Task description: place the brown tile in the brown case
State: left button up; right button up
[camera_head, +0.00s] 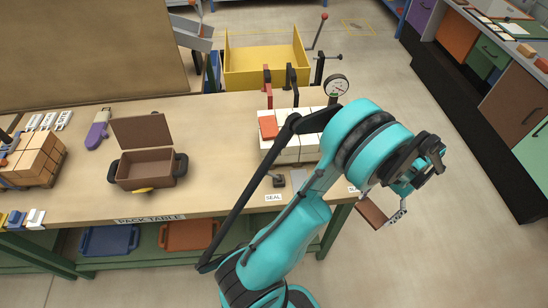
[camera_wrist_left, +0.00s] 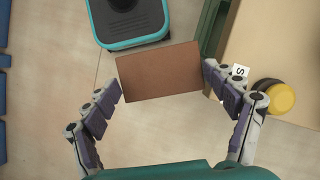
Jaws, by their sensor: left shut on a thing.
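The brown tile (camera_head: 371,212) is held off the right front edge of the table, over the floor. My left gripper (camera_head: 380,208) is shut on it. In the left wrist view the tile (camera_wrist_left: 160,72) spans between the two fingers of my left gripper (camera_wrist_left: 163,80), its flat face showing. The brown case (camera_head: 147,168) stands on the pack table to the left, its lid raised at the back and its inside looking empty. The case is well away from the gripper. My right gripper is not in view.
The pack table (camera_head: 225,185) also bears a white block with a red piece (camera_head: 268,127), stacked tan bricks (camera_head: 38,155), a purple-grey object (camera_head: 98,130) and a dial gauge (camera_head: 336,85). A yellow bin (camera_head: 265,63) stands behind. Bare tabletop lies right of the case.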

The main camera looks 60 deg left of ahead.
aim_at(152, 175)
jog(key=l+u, duration=0.15)
jog(key=u, duration=0.3)
jog(key=i+l+u, duration=0.1)
jog(key=u, duration=0.3)
jog(key=l+u, duration=0.25)
jog(key=u, duration=0.2)
